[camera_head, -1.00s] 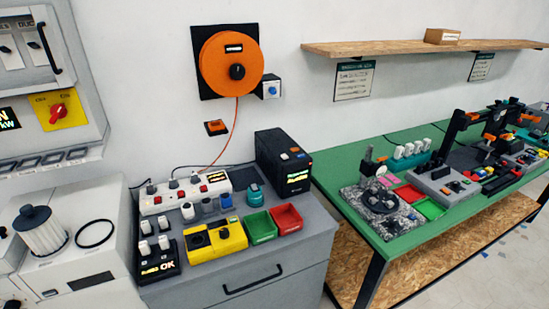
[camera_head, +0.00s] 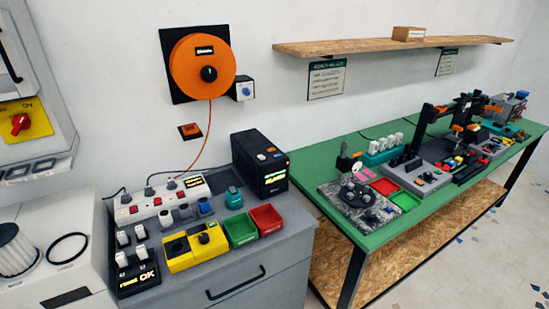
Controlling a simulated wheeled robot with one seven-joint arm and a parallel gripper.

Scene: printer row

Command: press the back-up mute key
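A black box (camera_head: 259,176) with a lit yellow display stands at the back right of the grey cabinet top, against the wall. It looks like the back-up unit. On its top are a small orange key (camera_head: 272,149) and a small pale key (camera_head: 261,157). Their labels are too small to read, so I cannot tell which one is the mute key. My gripper is not in view.
A power strip (camera_head: 150,204), a yellow box (camera_head: 195,247), a green bin (camera_head: 240,229) and a red bin (camera_head: 267,219) stand on the cabinet (camera_head: 281,246). An orange cable reel (camera_head: 187,66) hangs above. The green bench (camera_head: 322,160) with equipment is right; open floor lies before it.

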